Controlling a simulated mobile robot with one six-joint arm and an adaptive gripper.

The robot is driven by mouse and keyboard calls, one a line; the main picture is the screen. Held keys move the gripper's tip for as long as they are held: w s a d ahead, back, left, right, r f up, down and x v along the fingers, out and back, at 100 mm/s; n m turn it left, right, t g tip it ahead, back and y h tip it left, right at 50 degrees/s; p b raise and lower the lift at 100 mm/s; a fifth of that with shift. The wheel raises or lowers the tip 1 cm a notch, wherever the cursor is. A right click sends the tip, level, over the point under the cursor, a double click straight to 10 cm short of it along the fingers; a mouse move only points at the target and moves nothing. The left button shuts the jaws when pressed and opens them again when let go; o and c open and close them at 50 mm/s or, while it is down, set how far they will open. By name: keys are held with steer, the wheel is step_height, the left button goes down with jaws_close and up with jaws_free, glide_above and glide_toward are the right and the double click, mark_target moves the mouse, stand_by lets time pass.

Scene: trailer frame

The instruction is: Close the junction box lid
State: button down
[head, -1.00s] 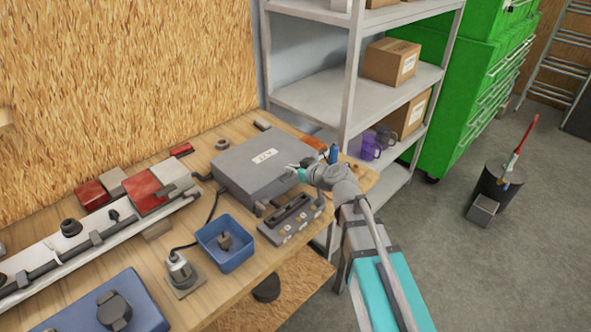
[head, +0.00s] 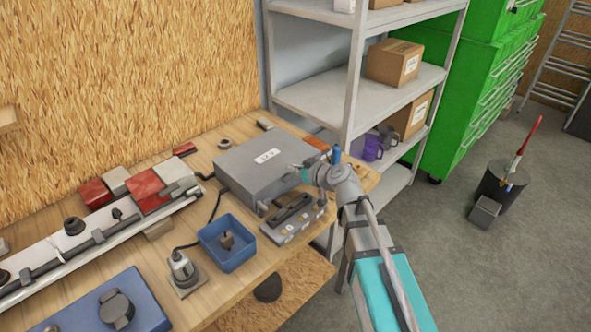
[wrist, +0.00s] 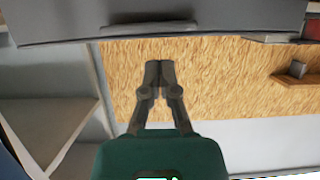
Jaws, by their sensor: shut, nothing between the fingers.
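The junction box (head: 250,180) is a grey box on the wooden workbench, with a pale label on its lid (head: 262,158). The lid looks lowered, lying flat over the box; I cannot tell whether a thin gap is left at its edge. In the wrist view a grey slab of the box (wrist: 190,22) spans the top edge. My gripper (head: 297,168) is at the box's right front edge, near the lid. Its fingertips (wrist: 159,66) are together and empty, just off the slab in the wrist view. Contact with the box cannot be told.
A grey panel with switches (head: 292,217) stands in front of the box. A blue bin (head: 228,255) and a cable plug (head: 183,272) are nearer. A rail with red and grey blocks (head: 90,245) is left. Metal shelving (head: 350,90) stands behind, right of the bench.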

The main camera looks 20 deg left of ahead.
steer(key=shift+s+d+f+b, duration=0.55)
steer(key=shift+s+d, duration=0.1)
steer(key=shift+d, duration=0.5)
steer(key=shift+s+d+f+b, duration=0.5)
steer(key=shift+s+d, duration=0.2)
steer(key=shift+d, duration=0.4)
steer(key=shift+s+d+f+b, duration=0.45)
steer(key=shift+s+d+b, duration=0.2)
steer(key=shift+d, duration=0.5)
steer(key=s+d+f+m+g+h+p, duration=0.1)
steer(key=d+m+h, duration=0.3)
steer(key=d, duration=0.6)
steer(key=s+d+f+m+g+h+p, duration=0.1)
steer(key=s+d+f+m+g+h, duration=0.2)
steer(key=d, duration=0.7)
steer(key=s+d+f+m+g+h+p, duration=0.2)
steer(key=s+d+f+m+g+h, duration=0.1)
steer(key=d, duration=0.7)
steer(key=shift+s+d+f+m+h, duration=0.3)
steer(key=shift+s+m+h, duration=0.4)
steer(key=shift+m+h, duration=0.3)
steer(key=shift+a+f, duration=0.1)
